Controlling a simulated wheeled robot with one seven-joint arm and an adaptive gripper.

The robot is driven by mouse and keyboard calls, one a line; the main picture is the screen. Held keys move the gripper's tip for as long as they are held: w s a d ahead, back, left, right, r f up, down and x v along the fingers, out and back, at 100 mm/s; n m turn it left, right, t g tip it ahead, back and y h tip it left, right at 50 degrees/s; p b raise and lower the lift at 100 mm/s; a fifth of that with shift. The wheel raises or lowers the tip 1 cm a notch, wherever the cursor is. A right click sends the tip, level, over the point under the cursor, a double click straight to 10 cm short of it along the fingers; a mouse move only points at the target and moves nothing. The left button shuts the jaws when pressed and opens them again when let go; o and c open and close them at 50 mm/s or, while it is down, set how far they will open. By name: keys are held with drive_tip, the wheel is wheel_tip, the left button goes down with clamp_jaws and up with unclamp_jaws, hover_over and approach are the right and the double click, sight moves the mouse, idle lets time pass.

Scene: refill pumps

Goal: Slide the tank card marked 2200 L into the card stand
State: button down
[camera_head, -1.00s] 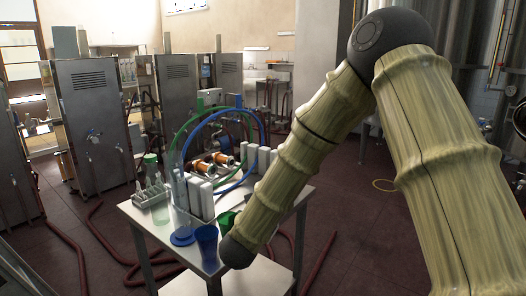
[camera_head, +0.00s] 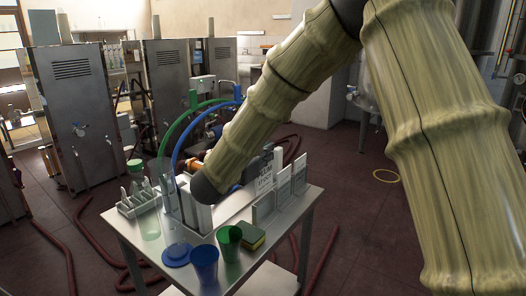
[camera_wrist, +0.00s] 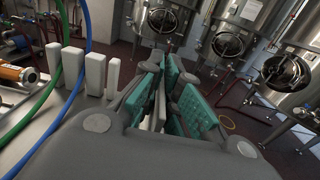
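A pale card with dark print (camera_head: 264,184) stands upright on the metal table in the head view; the print is too small to read. Grey-white upright panels (camera_head: 284,188) stand just right of it; they may be the card stand, but I cannot tell. My gripper is mostly hidden behind my arm in the head view. In the wrist view my gripper (camera_wrist: 168,88) has its teal-padded fingers apart. Thin pale upright edges (camera_wrist: 158,106) show between and below the fingers; I cannot tell whether they are the card, and no firm grip is visible.
A blue cup (camera_head: 204,264), green cup (camera_head: 229,243), sponge (camera_head: 251,236) and blue disc (camera_head: 177,254) stand at the table's front. A bottle rack (camera_head: 138,202) is at left. White blocks (camera_wrist: 95,72) and green and blue hoses (camera_wrist: 84,30) stand beside my gripper.

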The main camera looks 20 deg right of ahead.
sight(266, 184)
drive_tip(key=shift+w+d+f+p, duration=0.1)
drive_tip(key=shift+f+p, duration=0.35)
drive_tip(key=shift+f, duration=2.4)
wheel_tip(266, 184, down, 4)
drive_tip(key=b, duration=0.5)
drive_tip(key=shift+f, duration=0.25)
drive_tip(key=shift+f+b, duration=0.3)
drive_tip(key=shift+b, duration=0.55)
drive_tip(key=c, duration=1.6)
unclamp_jaws()
drive_tip(key=shift+o, duration=0.2)
drive_tip(key=shift+r, duration=0.15)
